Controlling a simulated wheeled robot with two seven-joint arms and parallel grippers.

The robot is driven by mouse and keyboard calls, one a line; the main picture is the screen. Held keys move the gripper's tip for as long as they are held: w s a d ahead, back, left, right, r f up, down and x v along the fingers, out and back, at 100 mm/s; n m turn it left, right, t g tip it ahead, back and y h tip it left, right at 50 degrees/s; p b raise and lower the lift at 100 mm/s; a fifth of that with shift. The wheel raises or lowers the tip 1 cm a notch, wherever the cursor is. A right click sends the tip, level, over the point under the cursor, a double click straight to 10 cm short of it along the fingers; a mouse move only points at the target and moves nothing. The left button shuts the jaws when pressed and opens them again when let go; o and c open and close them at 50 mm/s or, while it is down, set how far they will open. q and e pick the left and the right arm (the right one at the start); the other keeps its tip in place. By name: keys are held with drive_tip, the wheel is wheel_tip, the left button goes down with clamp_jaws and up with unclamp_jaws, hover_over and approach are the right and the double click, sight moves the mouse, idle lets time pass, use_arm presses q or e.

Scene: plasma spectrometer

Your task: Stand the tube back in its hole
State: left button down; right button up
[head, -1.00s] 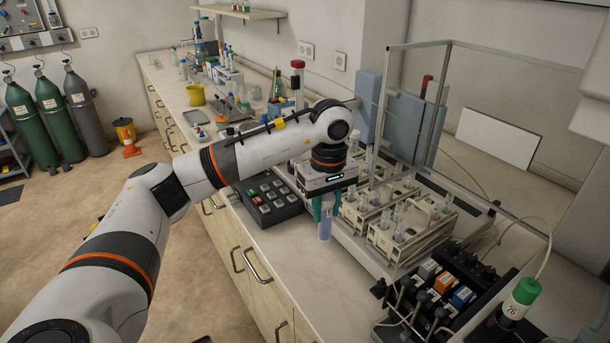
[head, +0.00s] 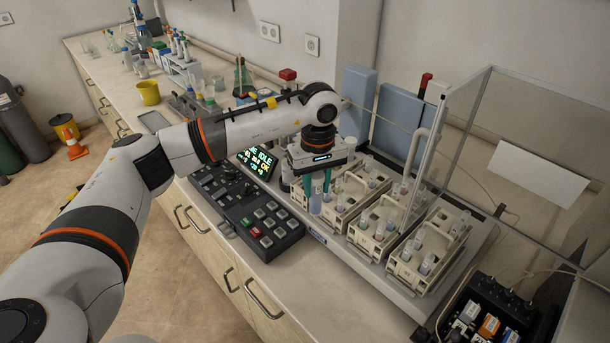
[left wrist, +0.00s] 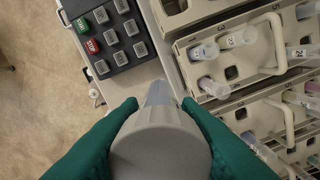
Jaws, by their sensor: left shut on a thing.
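My left gripper (head: 318,187), with teal fingers, is shut on a tube (head: 315,204) and holds it upright over the left side of the rack platform. In the left wrist view the tube's broad grey-white top (left wrist: 160,150) is between the fingers, and its body narrows away below. The cream racks (head: 352,218) stand just right of the gripper, with several tubes in them. The left wrist view shows racks (left wrist: 215,50) to the right of the held tube, with some dark empty openings. The tube's lower tip appears clear of the racks. My right gripper is out of view.
A black keypad panel (head: 258,212) and a lit display (head: 258,163) lie left of the racks. A clear shield (head: 500,125) and blue-grey blocks (head: 400,128) stand behind and right. A black device with coloured modules (head: 488,318) sits at front right. The bench's front edge is near.

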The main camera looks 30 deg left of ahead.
use_arm(q)
drive_tip(key=w+a+b, duration=0.1)
drive_tip(key=w+a, duration=0.6)
drive_tip(key=w, duration=0.2)
wheel_tip(320, 180, down, 7)
drive_tip(key=b, duration=0.4)
drive_tip(key=shift+s+a, duration=0.1)
drive_tip(key=shift+f, duration=0.2)
drive_tip(key=shift+r, duration=0.1)
drive_tip(key=shift+f+b, duration=0.2)
drive_tip(key=shift+b, duration=0.1)
drive_tip(key=c, duration=1.3)
unclamp_jaws()
drive_tip(key=shift+c, duration=0.2)
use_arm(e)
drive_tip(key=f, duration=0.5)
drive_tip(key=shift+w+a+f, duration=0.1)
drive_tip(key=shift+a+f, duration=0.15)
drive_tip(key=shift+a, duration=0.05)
